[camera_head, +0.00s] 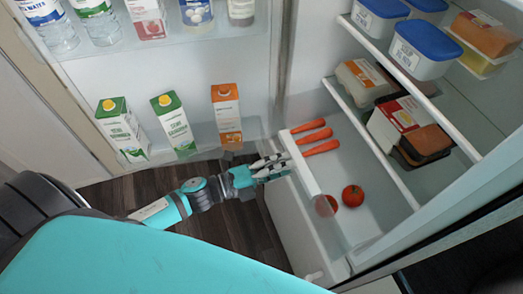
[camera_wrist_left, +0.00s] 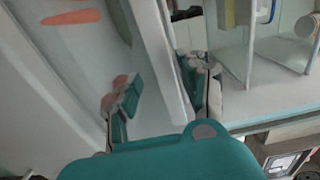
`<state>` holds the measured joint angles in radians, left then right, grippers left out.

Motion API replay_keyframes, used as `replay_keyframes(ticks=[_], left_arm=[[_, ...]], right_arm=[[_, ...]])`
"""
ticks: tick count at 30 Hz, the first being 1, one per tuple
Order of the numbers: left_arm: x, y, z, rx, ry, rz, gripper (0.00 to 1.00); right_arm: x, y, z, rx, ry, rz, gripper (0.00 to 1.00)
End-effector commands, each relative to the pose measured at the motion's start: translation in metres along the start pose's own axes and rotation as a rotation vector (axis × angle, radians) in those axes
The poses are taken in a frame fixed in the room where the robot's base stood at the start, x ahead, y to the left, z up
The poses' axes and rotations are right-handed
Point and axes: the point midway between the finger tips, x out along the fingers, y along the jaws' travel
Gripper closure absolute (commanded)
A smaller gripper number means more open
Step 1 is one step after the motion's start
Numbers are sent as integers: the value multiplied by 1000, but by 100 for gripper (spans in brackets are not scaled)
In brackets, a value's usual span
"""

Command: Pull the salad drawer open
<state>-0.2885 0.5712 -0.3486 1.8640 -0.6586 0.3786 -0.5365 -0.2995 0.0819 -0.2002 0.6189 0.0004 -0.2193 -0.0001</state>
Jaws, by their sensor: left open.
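The salad drawer (camera_head: 305,172) is at the bottom of the open fridge, with a pale front edge and clear walls. Orange carrots (camera_head: 321,147) and red tomatoes (camera_head: 353,195) lie in it. My left gripper (camera_head: 275,164) is at the upper left part of the drawer's front edge, fingers pointing toward it. In the left wrist view, the left gripper (camera_wrist_left: 165,82) is open, with its fingers apart on either side of the pale drawer edge (camera_wrist_left: 160,45). I cannot tell whether either finger touches it. A carrot (camera_wrist_left: 72,17) shows too. My right gripper is not in view.
The open fridge door (camera_head: 180,75) at the left holds cartons (camera_head: 174,124) and bottles (camera_head: 97,20). Shelves with blue-lidded boxes (camera_head: 425,50) and food packs (camera_head: 400,125) stand above the drawer at the right. Dark floor (camera_head: 240,225) lies free before the drawer.

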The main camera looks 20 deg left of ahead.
Motion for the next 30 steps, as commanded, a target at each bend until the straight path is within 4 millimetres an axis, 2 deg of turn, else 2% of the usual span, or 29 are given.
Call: replay_keyframes(ticks=[9,15,20,30], left_arm=[[-68,2,-1,-3,-1,7,58],[-96,2,-1,-2,0,5,58],[-104,1,0,0,1,3,58],[-105,1,0,0,1,3,58]], right_arm=[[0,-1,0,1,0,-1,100],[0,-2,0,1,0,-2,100],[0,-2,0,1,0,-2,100],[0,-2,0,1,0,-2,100]])
